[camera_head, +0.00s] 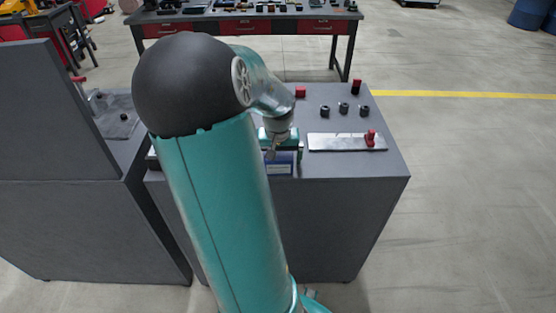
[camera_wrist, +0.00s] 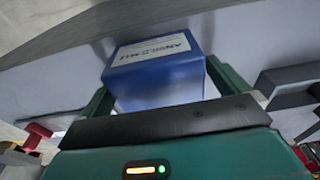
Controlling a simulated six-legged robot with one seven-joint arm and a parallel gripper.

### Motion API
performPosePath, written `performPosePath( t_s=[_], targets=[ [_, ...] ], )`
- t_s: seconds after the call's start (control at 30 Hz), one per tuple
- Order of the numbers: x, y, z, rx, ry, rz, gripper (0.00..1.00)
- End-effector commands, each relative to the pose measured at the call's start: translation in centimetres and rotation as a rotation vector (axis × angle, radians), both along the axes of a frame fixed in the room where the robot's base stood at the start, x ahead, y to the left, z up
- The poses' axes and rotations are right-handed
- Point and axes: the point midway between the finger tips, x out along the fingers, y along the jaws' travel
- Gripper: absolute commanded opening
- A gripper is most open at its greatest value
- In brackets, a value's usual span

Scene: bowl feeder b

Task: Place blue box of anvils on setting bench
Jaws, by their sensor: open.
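The blue box (camera_wrist: 155,80) has a white label with printed lettering and lies between my gripper's two green fingers in the wrist view. In the head view the blue box (camera_head: 279,169) shows at the front edge of a grey bench (camera_head: 340,170), partly hidden by my gripper and arm. My gripper (camera_head: 277,140) is open around it, one finger on each side; I cannot tell whether either finger touches the box. The box appears to stand on the bench top. Which bench is the setting bench cannot be told from the pictures.
A metal plate with a red-handled part (camera_head: 345,142), several black knobs (camera_head: 343,108) and red blocks (camera_head: 357,87) occupy the grey bench top. Another grey bench with a tall panel (camera_head: 60,120) stands left. A table with red drawers (camera_head: 250,27) stands behind. Floor at right is clear.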

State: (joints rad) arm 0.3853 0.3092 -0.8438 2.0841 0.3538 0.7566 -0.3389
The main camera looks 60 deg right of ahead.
Motion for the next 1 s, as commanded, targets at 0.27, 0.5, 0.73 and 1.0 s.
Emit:
performPosePath(
  t_s=[0.27, 0.5, 0.73, 1.0],
  targets=[
    [0.0, 0.0, 0.0, 0.0, 0.0, 0.0, 0.53],
    [0.0, 0.0, 0.1, -0.001, 0.0, 0.0, 0.39],
    [0.1, 0.0, 1.0, -0.002, -0.003, 0.002, 0.39],
    [-0.7, 0.9, 4.8, -0.002, -0.007, 0.004, 0.39]
  ],
)
